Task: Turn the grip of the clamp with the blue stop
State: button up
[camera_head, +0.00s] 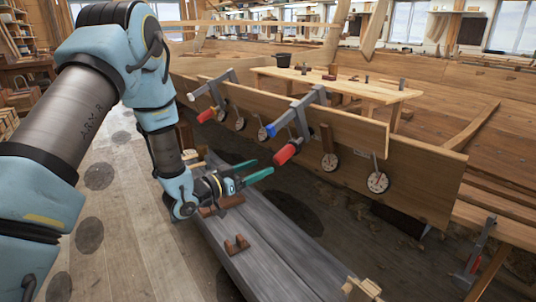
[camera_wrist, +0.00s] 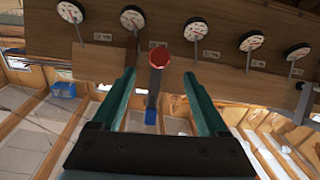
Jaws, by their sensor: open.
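The clamp with the blue stop (camera_head: 271,130) is a grey bar clamp hooked over the upright plank. Its red grip (camera_head: 285,154) hangs at its lower end, on the near side of the plank. In the wrist view the red grip (camera_wrist: 160,60) shows end-on as a faceted knob, with the blue stop (camera_wrist: 151,117) below it in the picture. My gripper (camera_head: 266,165) has two green fingers, spread apart and empty, pointing toward the red grip from the left. In the wrist view the grip lies between the finger lines, just past the tips; no contact is visible.
A second clamp with a white stop (camera_head: 191,97) and red grip (camera_head: 207,115) is farther left on the plank (camera_head: 340,125). Round dials (camera_head: 377,182) line the plank. A grey beam (camera_head: 270,250) lies below my gripper. Another clamp (camera_head: 474,255) stands at right.

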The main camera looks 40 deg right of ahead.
aim_at(275, 160)
jog(key=d+p, duration=0.2)
jog(key=d, duration=0.7)
jog(key=shift+w+d, duration=0.1)
jog(key=shift+d, duration=0.1)
grip_shut()
